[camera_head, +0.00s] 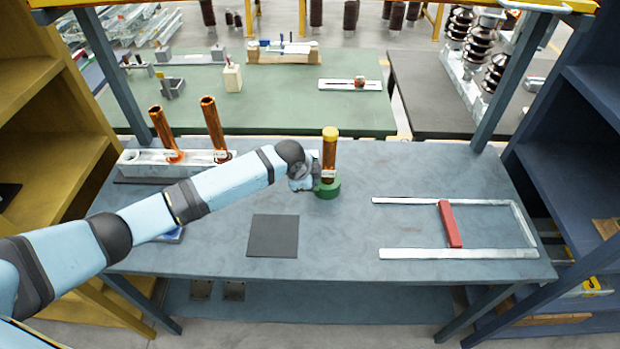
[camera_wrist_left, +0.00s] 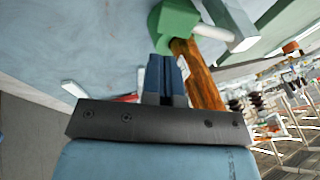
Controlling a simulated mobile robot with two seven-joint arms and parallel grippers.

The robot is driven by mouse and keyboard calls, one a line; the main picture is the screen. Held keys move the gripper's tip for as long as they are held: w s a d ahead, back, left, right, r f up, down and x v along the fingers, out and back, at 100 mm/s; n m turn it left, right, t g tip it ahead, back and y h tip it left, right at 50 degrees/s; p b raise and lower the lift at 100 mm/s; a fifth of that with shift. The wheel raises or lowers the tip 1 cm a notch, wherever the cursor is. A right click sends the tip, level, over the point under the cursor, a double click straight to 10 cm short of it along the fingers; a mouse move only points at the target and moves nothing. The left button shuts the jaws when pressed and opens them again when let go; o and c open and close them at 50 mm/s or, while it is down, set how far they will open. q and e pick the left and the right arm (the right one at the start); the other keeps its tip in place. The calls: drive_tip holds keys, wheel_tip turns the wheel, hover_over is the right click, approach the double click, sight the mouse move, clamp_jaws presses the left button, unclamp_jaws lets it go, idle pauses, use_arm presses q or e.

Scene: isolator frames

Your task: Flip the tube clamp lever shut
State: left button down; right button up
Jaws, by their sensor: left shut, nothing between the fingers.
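An upright copper tube (camera_head: 329,160) with a yellow cap stands on the blue-grey table in a green clamp base (camera_head: 327,190). In the left wrist view the tube (camera_wrist_left: 205,75) runs up to the green clamp (camera_wrist_left: 176,25), and a short white rod (camera_wrist_left: 211,32), perhaps the lever, sticks out to its right. My left gripper (camera_head: 312,184) is just left of the tube in the head view. Its blue fingers (camera_wrist_left: 163,58) are shut and empty, with tips close to the green clamp; I cannot tell if they touch. My right gripper is not in view.
A black square mat (camera_head: 273,236) lies in front of the clamp. A metal rail frame with a red bar (camera_head: 450,224) lies at the right. A pale rack (camera_head: 140,160) with two copper tubes stands at the left. The table between the mat and the frame is clear.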

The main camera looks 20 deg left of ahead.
use_arm(q)
drive_tip(key=b+v, duration=0.1)
drive_tip(key=v, duration=0.8)
drive_tip(key=shift+s, duration=0.3)
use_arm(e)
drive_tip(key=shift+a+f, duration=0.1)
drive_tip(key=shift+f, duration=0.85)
use_arm(q)
drive_tip(key=shift+f, duration=0.2)
